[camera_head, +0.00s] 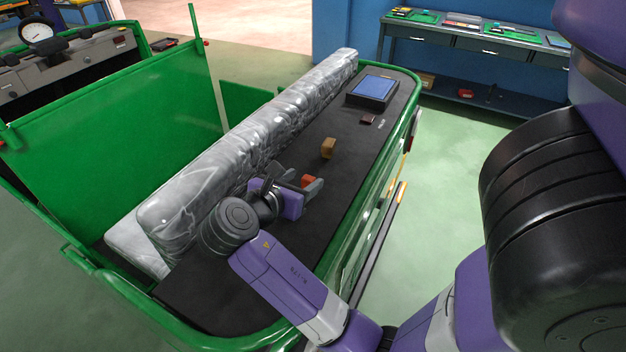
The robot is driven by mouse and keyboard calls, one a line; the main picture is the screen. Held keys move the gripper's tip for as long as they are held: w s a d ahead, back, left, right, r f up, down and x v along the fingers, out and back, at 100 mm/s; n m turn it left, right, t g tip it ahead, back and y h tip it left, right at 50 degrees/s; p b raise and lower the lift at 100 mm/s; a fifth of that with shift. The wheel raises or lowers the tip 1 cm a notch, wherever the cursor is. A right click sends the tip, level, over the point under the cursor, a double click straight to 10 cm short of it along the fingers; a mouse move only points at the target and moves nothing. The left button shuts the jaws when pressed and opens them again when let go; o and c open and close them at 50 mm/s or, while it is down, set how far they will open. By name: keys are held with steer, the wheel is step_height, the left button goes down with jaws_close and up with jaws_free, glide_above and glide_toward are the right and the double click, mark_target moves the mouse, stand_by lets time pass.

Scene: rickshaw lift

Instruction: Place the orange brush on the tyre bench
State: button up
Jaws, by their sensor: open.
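A small orange-red object (308,181), seemingly the orange brush, is on the black shelf (345,185) behind the rickshaw's seat. My gripper (303,181) is low over this shelf, with its grey fingers open and the orange-red object between or just beyond them. I cannot tell whether they touch it. The gripper body hides part of it. A grey bench (480,50) with drawers stands against the blue wall at the back right; I cannot tell if it is the tyre bench.
A tan block (328,148), a small dark red item (368,119) and a blue-topped box (373,91) lie farther along the shelf. The wrapped silver seat (250,135) runs along its left side. Green floor (450,165) is clear between the rickshaw and the bench.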

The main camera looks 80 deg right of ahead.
mark_target(311, 177)
steer(key=x, duration=0.7)
steer(key=shift+a+f+p, duration=0.15)
steer(key=shift+f+p, duration=0.05)
steer(key=shift+p, duration=0.2)
jaws_close()
